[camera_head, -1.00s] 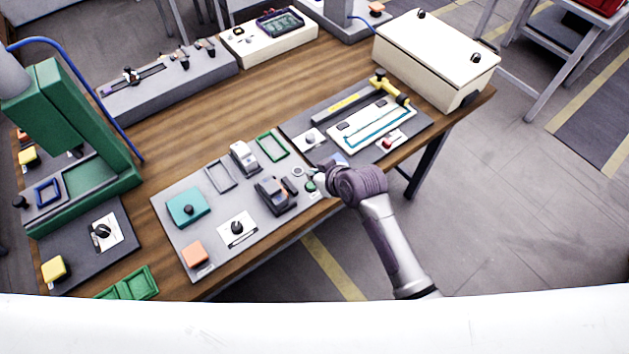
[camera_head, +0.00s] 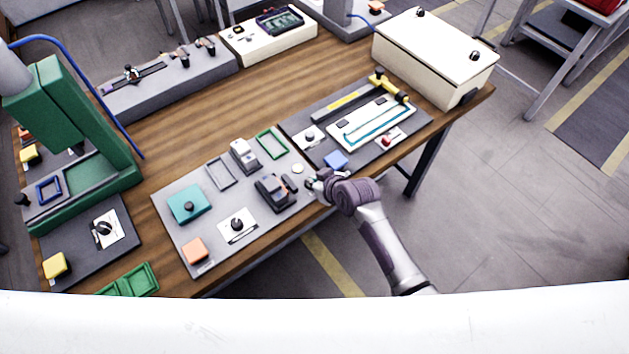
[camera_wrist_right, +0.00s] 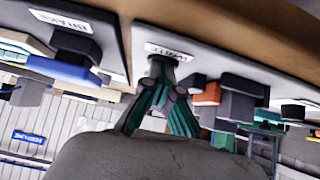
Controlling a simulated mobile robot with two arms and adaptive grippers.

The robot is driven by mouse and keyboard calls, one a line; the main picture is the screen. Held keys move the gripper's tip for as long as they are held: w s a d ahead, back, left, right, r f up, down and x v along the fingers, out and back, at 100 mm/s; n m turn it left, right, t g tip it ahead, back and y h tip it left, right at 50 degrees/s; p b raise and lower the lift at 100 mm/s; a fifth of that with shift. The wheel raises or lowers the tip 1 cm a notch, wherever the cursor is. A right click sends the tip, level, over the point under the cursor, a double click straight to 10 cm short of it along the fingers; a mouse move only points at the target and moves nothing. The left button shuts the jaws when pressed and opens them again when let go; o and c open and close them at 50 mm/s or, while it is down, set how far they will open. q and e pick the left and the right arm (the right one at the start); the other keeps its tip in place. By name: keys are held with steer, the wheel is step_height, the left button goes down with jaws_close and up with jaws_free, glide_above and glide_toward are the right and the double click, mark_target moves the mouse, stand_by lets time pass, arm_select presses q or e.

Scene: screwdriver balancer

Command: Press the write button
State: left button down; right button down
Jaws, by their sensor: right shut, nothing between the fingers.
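The write button sits at the right front corner of the light grey panel (camera_head: 215,255). In the head view my right gripper (camera_head: 312,184) is over that corner and mostly hides the button; a little green shows by the fingertips. In the right wrist view the white label (camera_wrist_right: 176,53) appears to read WRITE. The dark button (camera_wrist_right: 163,66) lies beside that label. My right gripper's green-grey fingers (camera_wrist_right: 161,88) are shut and empty, with their tips at the button. I cannot tell whether it is pushed in. My left gripper is not in view.
A black device (camera_head: 275,194) and a pale round disc (camera_head: 298,168) are close by. An orange button (camera_head: 194,250) and teal block (camera_head: 189,204) lie farther left. The table's front edge runs below the arm.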

steer(key=shift+s+d+f, duration=0.15)
steer(key=shift+s+f, duration=0.2)
steer(key=shift+f, duration=0.3)
steer(key=shift+r+p, duration=0.5)
steer(key=r+p, duration=0.1)
steer(key=r, duration=0.1)
steer(key=r+p, duration=0.2)
steer(key=shift+w+r+p, duration=0.2)
steer(key=shift+r+p, duration=0.05)
steer(key=shift+p, duration=0.05)
steer(key=b+v, duration=0.1)
steer(key=v, duration=0.8)
steer(key=shift+r+b, duration=0.2)
steer(key=shift+b, duration=0.2)
steer(key=shift+s, duration=0.1)
